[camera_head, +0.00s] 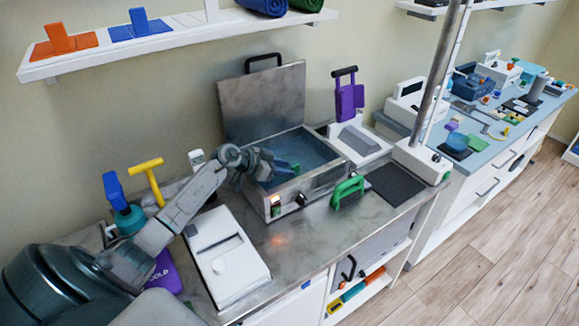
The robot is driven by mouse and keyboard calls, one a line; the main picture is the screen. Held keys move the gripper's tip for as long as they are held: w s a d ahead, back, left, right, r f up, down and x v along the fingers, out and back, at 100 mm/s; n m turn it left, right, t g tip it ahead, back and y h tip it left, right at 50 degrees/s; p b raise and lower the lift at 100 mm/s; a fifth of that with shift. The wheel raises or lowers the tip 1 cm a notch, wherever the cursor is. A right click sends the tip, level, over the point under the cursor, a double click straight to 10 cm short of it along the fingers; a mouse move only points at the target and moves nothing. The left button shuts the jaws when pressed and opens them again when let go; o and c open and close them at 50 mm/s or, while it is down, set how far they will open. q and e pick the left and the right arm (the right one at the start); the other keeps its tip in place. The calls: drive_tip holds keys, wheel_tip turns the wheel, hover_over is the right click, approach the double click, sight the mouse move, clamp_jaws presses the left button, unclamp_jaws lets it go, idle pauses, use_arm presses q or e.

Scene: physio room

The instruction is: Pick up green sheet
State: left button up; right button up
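My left arm reaches in from the left, and my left gripper (277,164) is over the left part of an open metal water bath (317,177). A small green piece (295,168), perhaps part of the green sheet, shows just right of the fingertips inside the bath. I cannot tell whether the gripper touches or holds it, as the fingers are small and partly hidden by the wrist. The bath holds blue water (312,151), and its lid (263,100) stands open at the back. My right gripper is not in view.
A green-handled tool (348,191) stands in front of the bath, beside a dark mat (394,183). A white device (226,254) lies left of the bath. A purple paddle (348,98) stands behind right. A metal pole (439,75) rises at the right. A shelf (185,35) hangs above.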

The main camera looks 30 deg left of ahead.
use_arm(q)
drive_tip(key=shift+w+d+f, duration=0.3)
drive_tip(key=shift+w, duration=0.1)
clamp_jaws()
